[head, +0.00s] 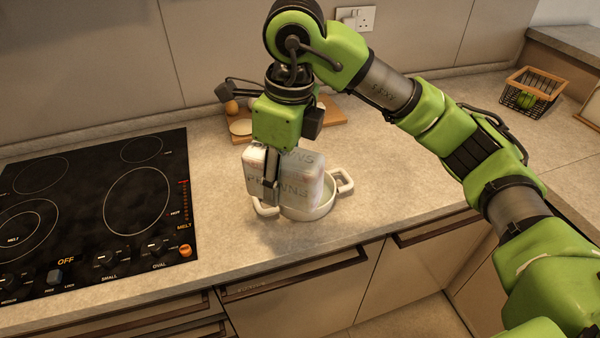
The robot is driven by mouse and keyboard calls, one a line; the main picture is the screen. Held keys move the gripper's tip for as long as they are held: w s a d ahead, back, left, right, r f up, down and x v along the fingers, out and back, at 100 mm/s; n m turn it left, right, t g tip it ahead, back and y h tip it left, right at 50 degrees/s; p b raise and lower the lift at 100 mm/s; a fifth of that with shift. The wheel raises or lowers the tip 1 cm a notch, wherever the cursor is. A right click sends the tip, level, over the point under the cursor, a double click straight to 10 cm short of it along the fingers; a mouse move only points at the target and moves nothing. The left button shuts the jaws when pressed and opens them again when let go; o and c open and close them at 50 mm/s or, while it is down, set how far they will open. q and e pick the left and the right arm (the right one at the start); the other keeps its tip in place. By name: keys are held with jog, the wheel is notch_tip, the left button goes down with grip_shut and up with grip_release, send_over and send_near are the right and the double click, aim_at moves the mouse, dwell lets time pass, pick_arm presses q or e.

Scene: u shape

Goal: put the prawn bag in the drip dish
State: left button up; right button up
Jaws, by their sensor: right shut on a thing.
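The prawn bag (302,178) is a whitish, block-shaped pack with upside-down lettering. My right gripper (271,183) comes down from above and is shut on the bag, with a dark finger across its front. The drip dish (325,206) looks like the round, pale dish with two handles on the counter. The bag is upright over the left part of the dish and hides much of it. I cannot tell whether the bag's bottom touches the dish. My left gripper is not in view.
A black cooktop (95,210) lies to the left. A wooden board (325,122) with eggs (231,107) stands behind my right gripper. A wire basket (532,92) sits at the far right. The counter right of the dish is clear.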

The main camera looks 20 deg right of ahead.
jog(key=shift+w+a+r+m, duration=0.2)
jog(key=shift+r+m, duration=0.1)
jog(key=shift+r, duration=0.3)
jog(key=shift+w+d, duration=0.15)
jog(key=shift+w, duration=0.05)
jog(key=w+d+f+p, duration=0.2)
jog(key=w+f, duration=0.1)
jog(key=f, duration=0.1)
jog(key=w+d+f+p, duration=0.2)
jog(key=w+d+f, duration=0.1)
jog(key=w+f, duration=0.1)
jog(key=w+d+f+p, duration=0.2)
jog(key=w+f, duration=0.2)
jog(key=shift+d, duration=0.3)
jog(key=shift+f, duration=0.35)
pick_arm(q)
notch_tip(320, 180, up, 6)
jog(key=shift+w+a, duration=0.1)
